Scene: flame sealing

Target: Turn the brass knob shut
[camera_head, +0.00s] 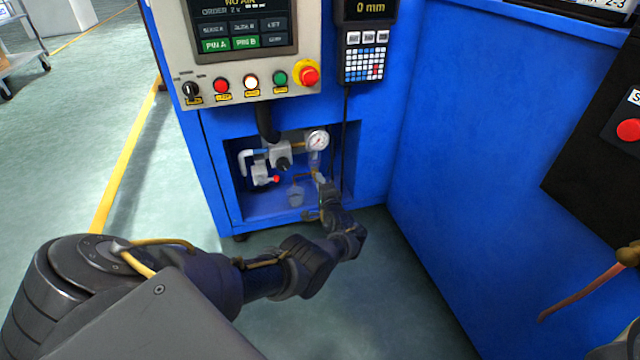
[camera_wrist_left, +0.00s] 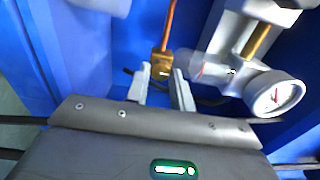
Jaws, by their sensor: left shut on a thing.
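In the left wrist view, the small brass knob (camera_wrist_left: 162,62) sits at the lower end of a copper-coloured pipe (camera_wrist_left: 170,22). My left gripper (camera_wrist_left: 161,77) has its two pale fingers on either side of it and is shut on it. In the head view, my left arm reaches into the recess low in the blue cabinet, and the left gripper (camera_head: 321,184) is beside the brass piece (camera_head: 316,174) under the gauge. The fingers hide part of the knob there. My right gripper is not in view.
The round pressure gauge (camera_head: 317,140) is just above the gripper; it also shows in the left wrist view (camera_wrist_left: 275,94). The recess walls (camera_head: 352,160) bound the space.

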